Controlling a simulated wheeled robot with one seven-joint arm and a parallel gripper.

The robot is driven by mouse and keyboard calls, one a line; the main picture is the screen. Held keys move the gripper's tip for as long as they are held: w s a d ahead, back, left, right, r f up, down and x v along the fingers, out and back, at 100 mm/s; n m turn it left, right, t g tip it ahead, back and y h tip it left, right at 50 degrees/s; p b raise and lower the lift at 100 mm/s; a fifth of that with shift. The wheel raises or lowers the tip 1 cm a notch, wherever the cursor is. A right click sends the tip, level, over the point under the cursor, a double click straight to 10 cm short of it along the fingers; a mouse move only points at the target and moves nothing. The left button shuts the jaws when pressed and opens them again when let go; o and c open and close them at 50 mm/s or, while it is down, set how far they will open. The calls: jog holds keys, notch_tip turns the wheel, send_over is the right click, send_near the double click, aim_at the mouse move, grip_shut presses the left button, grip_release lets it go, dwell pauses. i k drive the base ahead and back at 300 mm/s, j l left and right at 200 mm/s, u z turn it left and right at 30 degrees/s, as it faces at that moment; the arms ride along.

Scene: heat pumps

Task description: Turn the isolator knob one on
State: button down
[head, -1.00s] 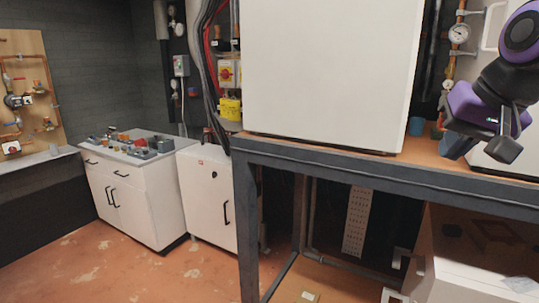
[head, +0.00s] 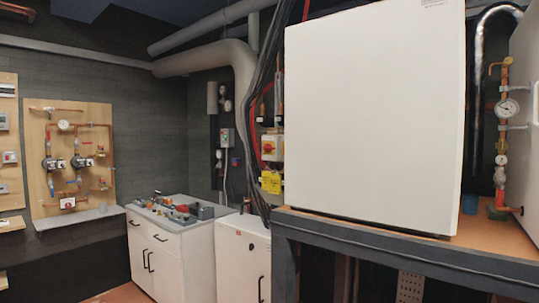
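I cannot tell which knob is number one, or how either is set. My gripper is not in view.
The large white cabinet (head: 372,115) stands on a dark-framed bench (head: 400,254) and fills the centre right. A white counter unit (head: 172,264) and a low white cabinet (head: 240,268) stand below the isolator.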

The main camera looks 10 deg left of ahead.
aim_at(268, 147)
jog(key=u, duration=0.2)
jog(key=i+j+u, duration=0.15)
jog(key=u, duration=0.25)
jog(key=i+u, duration=0.35)
